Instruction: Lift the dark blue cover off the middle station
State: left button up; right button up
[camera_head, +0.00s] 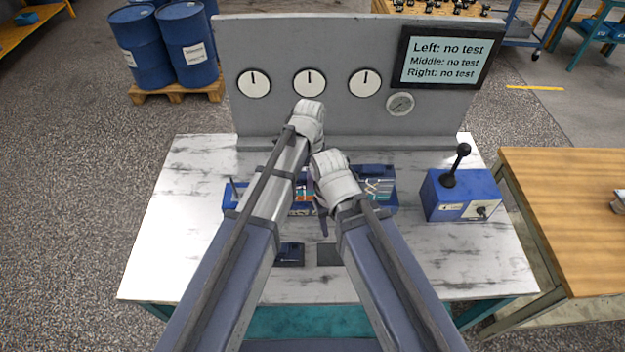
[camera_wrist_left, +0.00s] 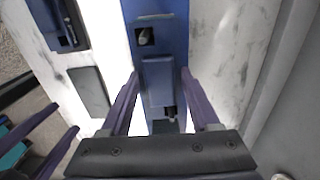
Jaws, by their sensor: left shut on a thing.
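The dark blue cover (camera_wrist_left: 158,88) of the middle station lies between my left gripper's purple fingers in the left wrist view. My left gripper (camera_wrist_left: 159,76) is shut on it. I cannot tell whether the cover still rests on the blue base (camera_wrist_left: 153,12). The station beside it has a dark square opening with a light part inside. My right gripper (camera_wrist_left: 67,118) shows at the lower left of that view, its fingers apart and empty. In the head view my arms hide the middle station and most of both grippers.
A blue lever box (camera_head: 461,195) stands at the right. A grey gauge panel (camera_head: 310,45) rises behind. Its screen (camera_head: 443,60) reads "no test" for all three stations.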

pick_arm(q)
grip_shut()
notch_tip(320, 180, up, 13)
jog(key=p, duration=1.2)
jog(key=shift+f+p, duration=0.2)
jog(key=shift+p, duration=0.1)
dwell(0.4)
jog(key=shift+f, duration=0.1)
